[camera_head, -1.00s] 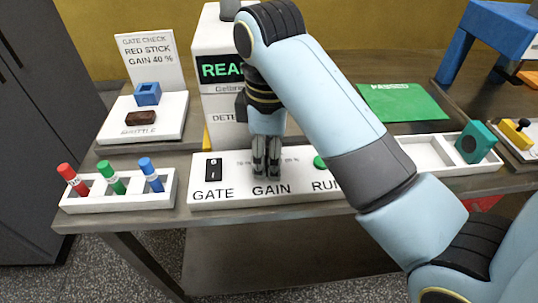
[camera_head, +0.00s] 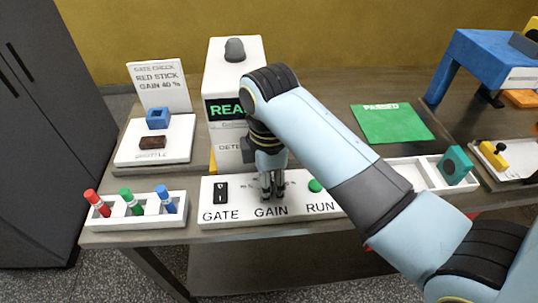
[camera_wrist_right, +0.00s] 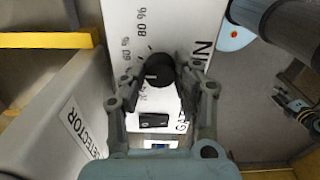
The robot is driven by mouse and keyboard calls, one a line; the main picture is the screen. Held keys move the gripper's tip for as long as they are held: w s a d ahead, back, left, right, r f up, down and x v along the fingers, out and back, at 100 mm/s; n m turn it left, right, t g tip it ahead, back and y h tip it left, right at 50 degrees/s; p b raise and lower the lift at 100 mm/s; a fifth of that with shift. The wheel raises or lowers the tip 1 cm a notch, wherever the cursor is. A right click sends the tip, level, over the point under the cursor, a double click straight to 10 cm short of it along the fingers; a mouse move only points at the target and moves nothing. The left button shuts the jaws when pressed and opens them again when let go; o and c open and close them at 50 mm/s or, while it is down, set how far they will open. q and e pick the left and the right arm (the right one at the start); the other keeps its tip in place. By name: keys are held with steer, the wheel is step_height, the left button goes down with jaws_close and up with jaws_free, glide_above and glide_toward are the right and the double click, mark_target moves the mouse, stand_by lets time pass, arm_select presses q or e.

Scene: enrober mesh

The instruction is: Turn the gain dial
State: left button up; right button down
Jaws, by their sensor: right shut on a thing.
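The gain dial (camera_wrist_right: 160,70) is a dark round knob on the white control panel (camera_head: 335,205), above the word GAIN. In the right wrist view it sits between my right gripper's fingers, with percent marks around it, 60 % and 80 % readable. My right gripper (camera_head: 273,190) points down at the panel and is shut on the dial; it also shows in the right wrist view (camera_wrist_right: 163,80). In the head view the fingers hide the dial. The dial's exact setting is hard to read.
The GATE switch (camera_head: 221,192) is left of the dial and the green RUN button (camera_head: 315,186) is right. The detector box (camera_head: 225,75) stands close behind. A rack (camera_head: 135,222) of red, green and blue sticks is at left. A sign (camera_head: 158,85) reads RED STICK, GAIN 40 %.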

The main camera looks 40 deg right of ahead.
steer(key=n+p, duration=0.2)
steer(key=p, duration=0.1)
steer(key=shift+s+r, duration=0.1)
steer(key=shift+r, duration=0.1)
steer(key=shift+f+n+p, duration=0.25)
steer(key=shift+n+p, duration=0.9)
steer(key=shift+n, duration=0.05)
steer(key=c, duration=1)
jaws_free()
steer(key=shift+o, duration=0.2)
